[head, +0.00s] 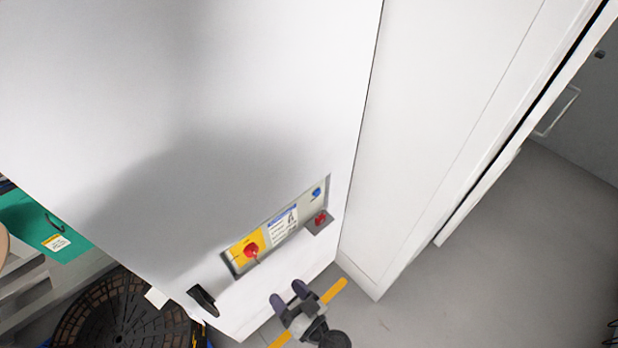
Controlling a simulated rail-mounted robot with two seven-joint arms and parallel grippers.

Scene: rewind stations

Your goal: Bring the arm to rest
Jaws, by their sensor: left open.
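My left gripper (288,294) shows at the bottom centre, with its two dark fingers apart and nothing visible between them. It is just below the control panel (277,229) in the picture and appears clear of it. The panel sits low on a large white cabinet face (240,70). It has a red knob on a yellow plate (250,249), a label, a blue switch (316,193) and a red button (320,218). Most of my left arm is outside the picture. My right gripper is not in view.
A black handle (203,299) sticks out of the cabinet's lower left. A dark round basket-like object (110,318) and a green panel (45,222) are at the left. A white column (430,120) rises right of the cabinet. Grey floor (510,260) lies open at the lower right.

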